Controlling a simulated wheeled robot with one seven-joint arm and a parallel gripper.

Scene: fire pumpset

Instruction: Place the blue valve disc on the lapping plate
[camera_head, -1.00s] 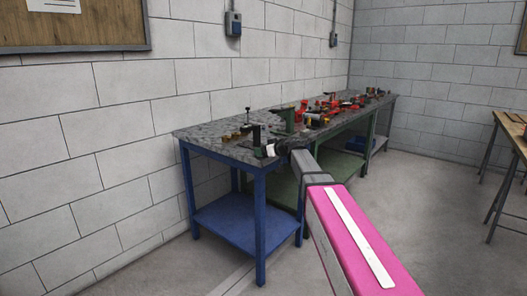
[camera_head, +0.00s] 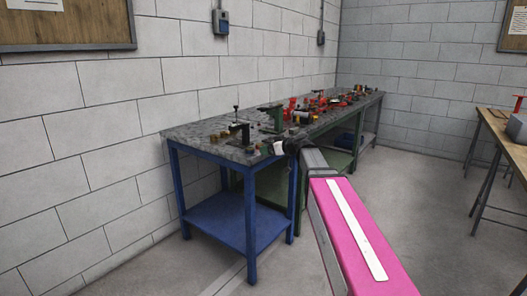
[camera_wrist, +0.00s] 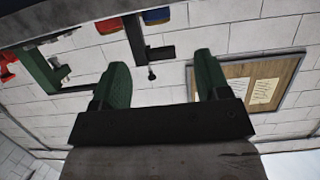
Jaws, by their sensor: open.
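My gripper (camera_wrist: 158,84) shows in the wrist view with its two green fingers spread apart and nothing between them. In the head view my arm reaches toward the near end of the workbench (camera_head: 195,137), and the gripper is too small there to make out its fingers. I cannot pick out the blue valve disc or the lapping plate for certain in either view. Small parts stand on the blue-legged bench, among them a dark stand (camera_head: 242,133) and several brass-coloured pieces (camera_head: 222,138).
A green fixture (camera_head: 271,117) and many red and dark parts crowd the bench farther back. A blue lower shelf (camera_head: 235,218) sits under the near bench. Another table (camera_head: 495,128) stands at the right. The floor between is clear.

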